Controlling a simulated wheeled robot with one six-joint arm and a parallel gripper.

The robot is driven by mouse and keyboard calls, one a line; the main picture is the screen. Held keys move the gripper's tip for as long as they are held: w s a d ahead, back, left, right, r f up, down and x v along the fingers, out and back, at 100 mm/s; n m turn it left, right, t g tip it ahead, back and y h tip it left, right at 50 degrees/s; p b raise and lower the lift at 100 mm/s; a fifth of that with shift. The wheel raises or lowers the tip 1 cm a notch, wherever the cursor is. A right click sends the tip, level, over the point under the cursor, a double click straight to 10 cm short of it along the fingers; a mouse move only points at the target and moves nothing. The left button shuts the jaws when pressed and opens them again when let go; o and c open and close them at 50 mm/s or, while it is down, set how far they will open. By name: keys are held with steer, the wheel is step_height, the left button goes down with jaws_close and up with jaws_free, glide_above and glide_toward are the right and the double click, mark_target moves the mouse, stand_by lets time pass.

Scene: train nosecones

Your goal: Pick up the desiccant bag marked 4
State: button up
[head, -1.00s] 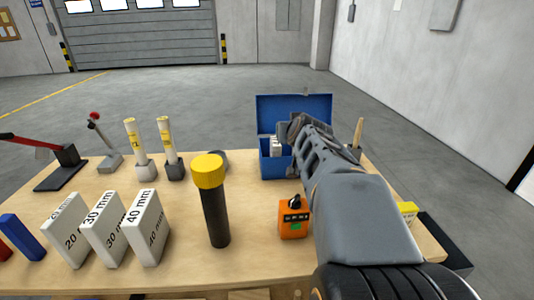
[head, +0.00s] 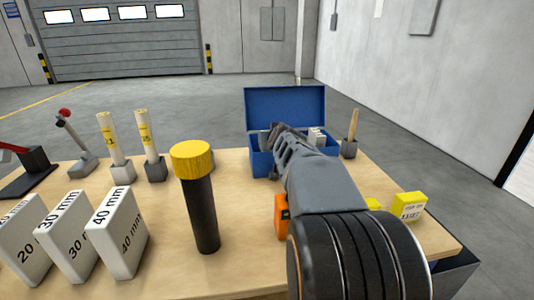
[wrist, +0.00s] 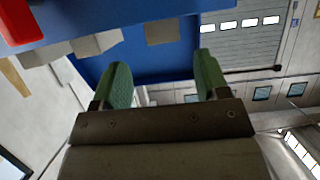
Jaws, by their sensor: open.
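A blue box (head: 284,107) with its lid raised stands at the far side of the table in the head view. Pale block-like items (head: 316,137) show inside it, right of my arm; they may be desiccant bags. No mark 4 can be read. My gripper (head: 275,140) is at the box's left part, and my arm hides much of the box. In the wrist view my gripper (wrist: 163,80) is open, with two green finger pads and nothing between them. Pale items (wrist: 88,46) and a grey square (wrist: 161,30) lie beyond the fingers against the blue box (wrist: 165,62).
A black cylinder with a yellow cap (head: 192,160) stands upright left of my arm. White thickness blocks (head: 118,232) stand at the front left. An orange device (head: 281,216) is partly behind my arm; a yellow block (head: 410,206) sits right. A holder (head: 349,148) stands beside the box.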

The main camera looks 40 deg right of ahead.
steer(key=shift+a+x, duration=0.1)
steer(key=shift+x, duration=1.85)
steer(key=shift+a+x, duration=0.15)
steer(key=shift+x, duration=1.75)
steer(key=shift+w+r, duration=0.1)
steer(key=shift+w, duration=0.05)
steer(key=shift+c, duration=0.2)
jaws_close()
